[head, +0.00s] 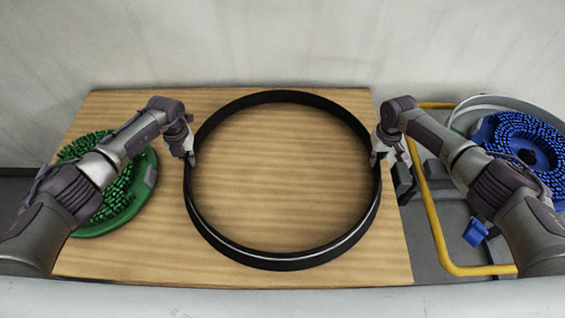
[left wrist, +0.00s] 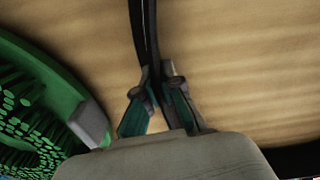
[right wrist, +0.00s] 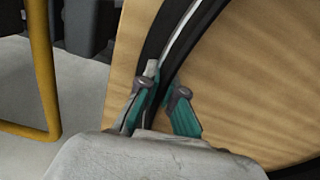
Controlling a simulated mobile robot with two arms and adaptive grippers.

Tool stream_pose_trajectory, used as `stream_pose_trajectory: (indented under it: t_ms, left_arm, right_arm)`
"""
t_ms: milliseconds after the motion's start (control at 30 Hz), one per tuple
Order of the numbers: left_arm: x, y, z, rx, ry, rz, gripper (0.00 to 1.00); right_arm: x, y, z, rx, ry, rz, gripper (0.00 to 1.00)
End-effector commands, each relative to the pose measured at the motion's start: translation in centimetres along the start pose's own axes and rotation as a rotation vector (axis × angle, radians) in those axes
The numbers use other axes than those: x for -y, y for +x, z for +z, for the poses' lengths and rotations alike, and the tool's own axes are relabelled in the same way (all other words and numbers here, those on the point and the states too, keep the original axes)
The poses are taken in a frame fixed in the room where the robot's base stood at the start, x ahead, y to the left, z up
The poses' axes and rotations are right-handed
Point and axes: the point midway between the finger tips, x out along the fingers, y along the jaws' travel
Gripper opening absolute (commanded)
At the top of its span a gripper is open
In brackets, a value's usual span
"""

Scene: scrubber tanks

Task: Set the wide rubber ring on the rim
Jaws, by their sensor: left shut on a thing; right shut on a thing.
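The wide black rubber ring (head: 282,263), with a pale line along its near inner side, is over the wooden table top (head: 285,170). I cannot tell whether it touches the wood. My left gripper (head: 190,158) is shut on its left side, and the fingers (left wrist: 160,85) pinch the black band in the left wrist view. My right gripper (head: 376,157) is shut on its right side, and the fingers (right wrist: 161,82) straddle the band in the right wrist view. A pale round rim (head: 490,100) shows at the right, partly hidden by the blue brush.
A green round brush (head: 143,190) lies on the table's left, under my left arm; it also shows in the left wrist view (left wrist: 45,75). A blue round brush (head: 540,150) is at the right. A yellow tube frame (head: 434,225) stands beside the table's right edge. A wall is behind.

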Motion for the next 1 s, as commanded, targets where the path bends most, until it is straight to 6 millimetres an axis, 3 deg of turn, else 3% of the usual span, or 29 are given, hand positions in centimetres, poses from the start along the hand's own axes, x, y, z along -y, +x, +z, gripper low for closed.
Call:
stream_pose_trajectory:
  t_ms: [567,1000]
  left_arm:
    - [0.0,-1.2,0.1,0.002,0.0,0.0,0.0]
    - [-0.1,-6.5,0.1,0.002,-0.001,0.0,0.0]
  right_arm:
    - [-0.1,-1.2,-0.1,-0.003,0.001,0.0,0.0]
    - [-0.1,-6.5,-0.1,-0.003,0.001,0.001,0.0]
